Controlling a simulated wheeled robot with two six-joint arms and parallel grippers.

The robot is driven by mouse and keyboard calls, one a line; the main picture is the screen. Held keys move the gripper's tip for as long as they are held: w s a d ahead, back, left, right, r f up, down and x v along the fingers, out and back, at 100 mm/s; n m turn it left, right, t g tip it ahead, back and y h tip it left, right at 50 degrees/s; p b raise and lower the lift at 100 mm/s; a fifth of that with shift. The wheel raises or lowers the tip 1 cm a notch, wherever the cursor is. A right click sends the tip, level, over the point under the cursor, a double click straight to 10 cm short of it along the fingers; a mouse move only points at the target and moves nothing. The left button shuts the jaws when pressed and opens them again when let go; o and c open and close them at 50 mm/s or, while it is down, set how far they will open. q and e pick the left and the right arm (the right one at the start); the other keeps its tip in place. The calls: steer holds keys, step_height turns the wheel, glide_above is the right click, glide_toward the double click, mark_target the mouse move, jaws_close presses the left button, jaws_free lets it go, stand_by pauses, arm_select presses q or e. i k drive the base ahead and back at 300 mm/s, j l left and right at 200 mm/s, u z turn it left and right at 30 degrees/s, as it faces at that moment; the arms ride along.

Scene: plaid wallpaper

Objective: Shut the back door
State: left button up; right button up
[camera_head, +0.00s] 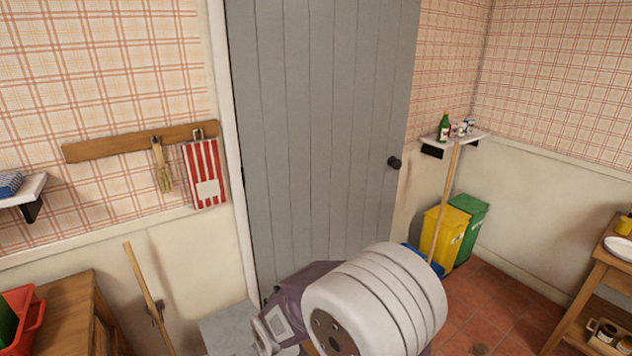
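The back door (315,130) is a tall grey plank door in the middle of the head view. A dark round knob (394,163) sits near its right edge. A white door frame (222,120) shows along its left side, with a thin dark gap between. No frame shows beside its right edge, where the door overlaps the wallpapered wall, so it looks partly open; how far is hard to tell. The bottom of the door is partly hidden by a white and purple part of my arm. Neither of my grippers is in view.
Yellow (443,235) and green (470,225) bins and a leaning broom handle (447,205) stand right of the door. A wooden table (68,312) is at lower left, a wooden shelf unit (590,280) at lower right. Red floor tiles (490,305) show clear between.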

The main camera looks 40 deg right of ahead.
mark_target(321, 89)
steer(key=z, duration=1.4)
